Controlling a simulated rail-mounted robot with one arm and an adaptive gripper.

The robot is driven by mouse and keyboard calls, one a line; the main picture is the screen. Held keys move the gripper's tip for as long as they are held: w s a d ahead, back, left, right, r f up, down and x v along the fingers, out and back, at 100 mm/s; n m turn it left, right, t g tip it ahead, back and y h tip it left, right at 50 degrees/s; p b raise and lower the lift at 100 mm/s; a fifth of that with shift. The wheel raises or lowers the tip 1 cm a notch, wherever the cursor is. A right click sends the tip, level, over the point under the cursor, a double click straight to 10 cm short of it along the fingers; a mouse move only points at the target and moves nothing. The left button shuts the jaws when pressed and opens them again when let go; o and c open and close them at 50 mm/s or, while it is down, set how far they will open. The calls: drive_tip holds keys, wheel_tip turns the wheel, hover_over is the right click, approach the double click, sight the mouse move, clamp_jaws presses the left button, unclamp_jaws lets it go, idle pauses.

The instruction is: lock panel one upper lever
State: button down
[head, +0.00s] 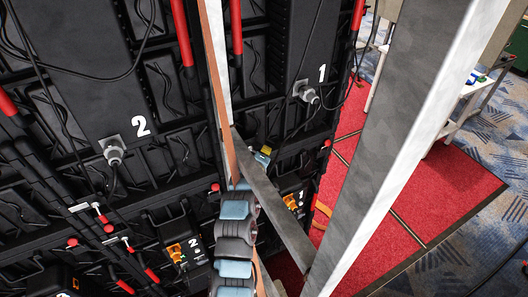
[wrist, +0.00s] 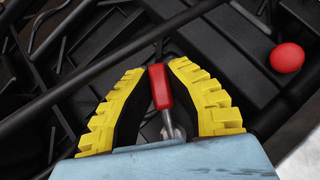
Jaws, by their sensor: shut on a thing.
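The lever (wrist: 160,88) has a red grip on a grey metal stem and stands between my fingers in the wrist view. My gripper (wrist: 157,70) has two ridged yellow and black fingers and is shut on this red lever. In the head view a small yellow part of my gripper (head: 264,154) shows against the black panel marked 1 (head: 302,60). A steel beam and my arm hide most of the gripper there, and the lever cannot be made out in that view.
A red ball knob (wrist: 287,58) sits right of the lever. A black bar crosses behind my fingertips. In the head view, panel 2 (head: 95,75) stands left, with cables and plugs on both panels. A slanted grey beam (head: 385,130) stands right, over red carpet (head: 435,190).

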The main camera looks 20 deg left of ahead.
drive_tip(key=c, duration=1)
unclamp_jaws()
drive_tip(key=shift+v, duration=5.95)
drive_tip(key=shift+c, duration=0.3)
